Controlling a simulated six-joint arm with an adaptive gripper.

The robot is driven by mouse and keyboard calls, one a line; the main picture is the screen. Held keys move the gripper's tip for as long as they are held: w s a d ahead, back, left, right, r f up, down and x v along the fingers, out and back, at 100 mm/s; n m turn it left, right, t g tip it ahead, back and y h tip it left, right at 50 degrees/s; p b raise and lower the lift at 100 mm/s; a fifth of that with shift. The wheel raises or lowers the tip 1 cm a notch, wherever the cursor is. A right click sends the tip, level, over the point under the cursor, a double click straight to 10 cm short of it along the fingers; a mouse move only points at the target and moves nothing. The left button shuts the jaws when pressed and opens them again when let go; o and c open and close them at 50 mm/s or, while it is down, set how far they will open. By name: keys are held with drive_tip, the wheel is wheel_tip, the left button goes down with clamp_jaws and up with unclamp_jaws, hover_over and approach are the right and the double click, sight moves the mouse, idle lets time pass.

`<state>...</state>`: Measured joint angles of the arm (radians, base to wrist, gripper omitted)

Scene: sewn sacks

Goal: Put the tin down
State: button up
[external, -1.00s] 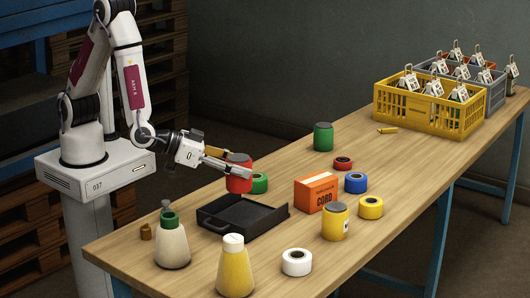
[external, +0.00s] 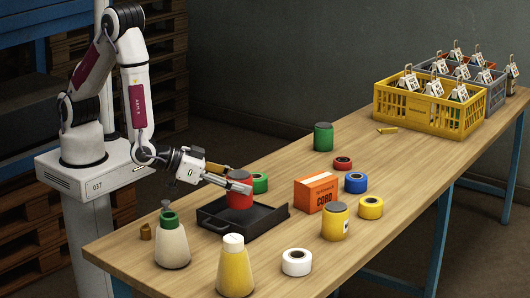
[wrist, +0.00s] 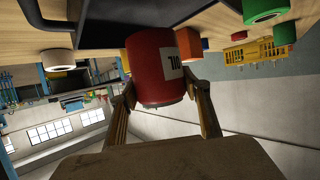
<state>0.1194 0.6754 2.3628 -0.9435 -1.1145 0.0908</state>
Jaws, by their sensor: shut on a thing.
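The red tin (external: 240,195) has a dark grey lid and is upright in the external view. My gripper (external: 245,188) is shut on its sides. In the wrist view the tin (wrist: 152,68) sits between both fingers (wrist: 160,95), with a pale lettered label on its side. The tin is over the black tray (external: 215,228), which has low walls and a handle at the front left. I cannot tell whether the tin's base touches the tray floor.
A green tape roll (external: 261,183) stands close behind the tray. An orange cord box (external: 316,192) is to its right. A green-topped bottle (external: 172,245) and a yellow bottle (external: 235,270) stand in front. A yellow crate (external: 430,110) is at the far right.

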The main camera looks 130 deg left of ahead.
sight(239, 200)
drive_tip(key=shift+f, duration=0.55)
drive_tip(key=shift+f, duration=0.1)
drive_tip(key=shift+f, duration=1.95)
drive_tip(key=shift+f, duration=0.15)
drive_tip(key=o, duration=1.4)
drive_tip(key=shift+o, duration=0.2)
drive_tip(key=shift+v, duration=6.05)
